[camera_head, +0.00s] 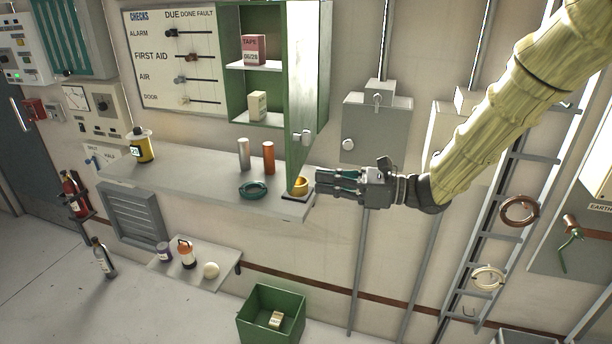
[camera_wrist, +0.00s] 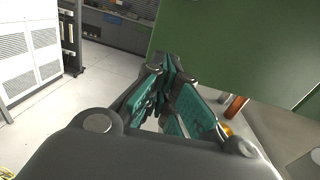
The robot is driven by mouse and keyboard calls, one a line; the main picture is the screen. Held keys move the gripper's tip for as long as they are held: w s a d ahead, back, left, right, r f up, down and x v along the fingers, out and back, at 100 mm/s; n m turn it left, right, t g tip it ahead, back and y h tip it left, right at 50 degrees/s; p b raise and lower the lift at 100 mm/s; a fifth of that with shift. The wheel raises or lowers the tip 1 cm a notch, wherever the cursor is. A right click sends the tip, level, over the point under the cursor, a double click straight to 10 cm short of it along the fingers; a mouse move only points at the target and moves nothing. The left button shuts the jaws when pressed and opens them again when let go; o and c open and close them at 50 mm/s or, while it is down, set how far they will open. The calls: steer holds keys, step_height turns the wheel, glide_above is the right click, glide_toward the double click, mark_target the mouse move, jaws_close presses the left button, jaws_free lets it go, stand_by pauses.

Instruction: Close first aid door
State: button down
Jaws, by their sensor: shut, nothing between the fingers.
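The green first aid cabinet (camera_head: 236,60) hangs on the wall at upper middle in the head view. Its door (camera_head: 304,80) stands open, swung out from the right side, with a small latch near its lower edge. Inside are a red box (camera_head: 253,49) on the shelf and a cream box (camera_head: 257,105) at the bottom. In the wrist view the green door (camera_wrist: 235,45) fills the upper right beyond my fingertips (camera_wrist: 168,65). I cannot tell whether they touch it.
A grey wall box (camera_head: 376,128) is to the right. A green bin (camera_head: 270,318) stands below.

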mark_target(293, 178)
steer(key=shift+w+a+p, duration=0.25)
steer(key=shift+a+p, duration=0.2)
steer(key=shift+a, duration=0.65)
steer(key=shift+w+a+p, duration=0.2)
steer(key=shift+a+p, duration=0.25)
steer(key=shift+a, duration=0.65)
steer(key=shift+a, duration=0.15)
